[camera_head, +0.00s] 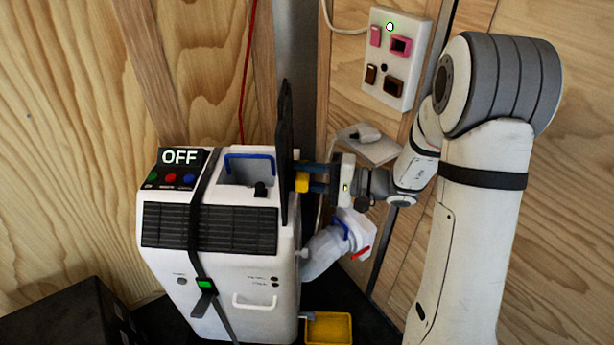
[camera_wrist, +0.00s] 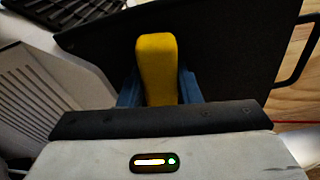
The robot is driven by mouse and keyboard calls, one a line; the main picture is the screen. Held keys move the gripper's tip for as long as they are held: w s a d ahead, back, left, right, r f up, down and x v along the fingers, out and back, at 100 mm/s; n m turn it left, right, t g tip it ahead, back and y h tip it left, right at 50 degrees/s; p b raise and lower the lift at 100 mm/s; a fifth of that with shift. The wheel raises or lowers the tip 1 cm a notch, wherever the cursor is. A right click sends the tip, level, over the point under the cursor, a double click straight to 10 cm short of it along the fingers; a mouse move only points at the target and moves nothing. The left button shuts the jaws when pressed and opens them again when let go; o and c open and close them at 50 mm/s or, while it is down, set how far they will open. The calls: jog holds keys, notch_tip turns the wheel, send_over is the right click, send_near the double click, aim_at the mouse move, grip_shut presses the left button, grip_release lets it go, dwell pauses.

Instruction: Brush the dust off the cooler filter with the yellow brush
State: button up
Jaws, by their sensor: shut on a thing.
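The white cooler (camera_head: 222,285) stands against the wooden wall, with OFF on its display (camera_head: 180,158). A thin dark panel (camera_head: 285,135), which looks like the cooler filter, stands upright at its right side. In the wrist view this panel (camera_wrist: 225,50) is a broad dark face with a handle at right. My gripper (camera_head: 308,180) is shut on the yellow brush (camera_head: 301,182), close to the panel's right face. In the wrist view the brush (camera_wrist: 156,65) sits between the blue fingers. Its bristles are hidden, so I cannot tell whether they touch the panel. Dust is not discernible.
A switch panel (camera_head: 397,57) hangs on the right wall above my arm. A white hose fitting (camera_head: 345,235) with blue and red parts lies below my gripper. A yellow tray (camera_head: 329,328) is on the floor. A black box (camera_head: 70,325) is at lower left.

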aim_at(290, 153)
jog(key=shift+a, duration=0.3)
jog(key=shift+w+d+b, duration=0.2)
jog(key=shift+w+b, duration=0.5)
jog(key=shift+w, duration=1.95)
jog(key=shift+w+r, duration=0.4)
jog(key=shift+r, duration=0.15)
jog(key=shift+a+b, duration=0.1)
jog(key=shift+b, duration=0.5)
jog(key=shift+s+a+f+b, duration=0.1)
jog(key=shift+s+f+b, duration=0.5)
jog(key=shift+s, duration=0.2)
jog(key=shift+s+b, duration=0.75)
jog(key=shift+s, duration=1.5)
jog(key=shift+r, duration=0.1)
